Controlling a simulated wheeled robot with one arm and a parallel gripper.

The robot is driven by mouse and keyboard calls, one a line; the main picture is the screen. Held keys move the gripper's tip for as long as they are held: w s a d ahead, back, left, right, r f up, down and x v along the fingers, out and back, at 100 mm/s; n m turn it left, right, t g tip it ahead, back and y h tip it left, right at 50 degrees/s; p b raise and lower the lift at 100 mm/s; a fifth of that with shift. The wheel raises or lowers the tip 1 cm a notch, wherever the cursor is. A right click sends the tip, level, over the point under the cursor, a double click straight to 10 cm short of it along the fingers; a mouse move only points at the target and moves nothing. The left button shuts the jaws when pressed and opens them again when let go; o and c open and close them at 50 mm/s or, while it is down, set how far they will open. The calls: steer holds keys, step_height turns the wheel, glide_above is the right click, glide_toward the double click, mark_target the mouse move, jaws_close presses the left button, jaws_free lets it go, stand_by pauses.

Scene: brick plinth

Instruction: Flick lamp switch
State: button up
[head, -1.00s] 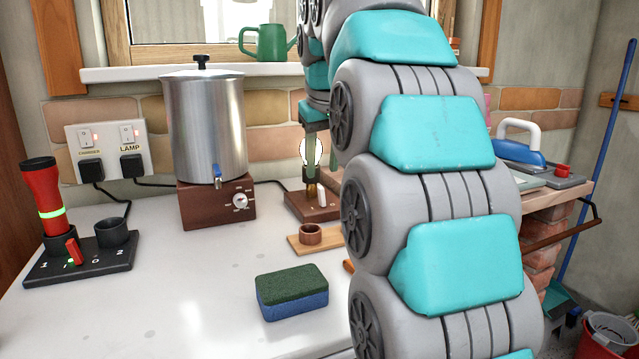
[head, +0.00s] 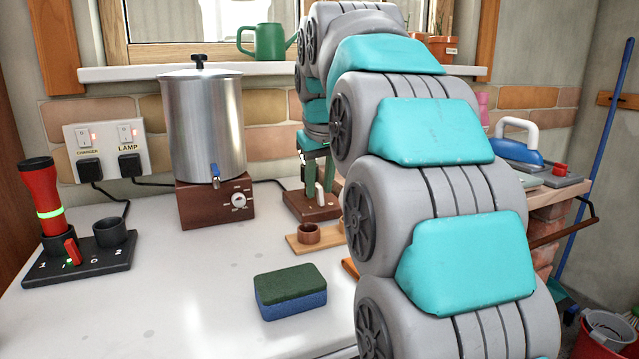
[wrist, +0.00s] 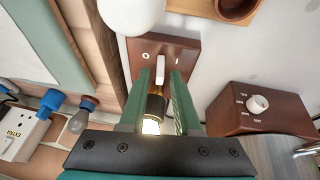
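The lamp's brown wooden base (head: 312,207) stands on the counter right of the urn. Its white switch lever (wrist: 160,69) sits between the O and I marks; it also shows in the head view (head: 319,194). My gripper (wrist: 159,76) points down at the base, its two green fingers apart. The lever is in line with the gap between the fingertips; I cannot tell whether either finger touches it. The lamp's dark and brass holder (wrist: 155,106), with a bright glow at its end, shows between the fingers. In the head view my gripper (head: 318,172) largely hides the lamp's upper part.
The metal urn (head: 203,125) on its brown knobbed base stands left of the lamp. A small brown cup (head: 309,234) on a board and a sponge (head: 290,290) lie in front. A white rounded object (wrist: 130,14) is near the base. The left counter has free room.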

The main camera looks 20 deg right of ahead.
jaws_close()
stand_by(0.3)
steer(key=shift+d+r+y+p, duration=0.15)
steer(key=shift+d+y+p, duration=0.15)
steer(key=shift+y, duration=0.3)
steer(key=shift+d+m+y, duration=0.3)
steer(key=shift+d+y, duration=0.05)
steer(key=shift+y, duration=0.45)
steer(key=shift+o, duration=1.2)
jaws_free()
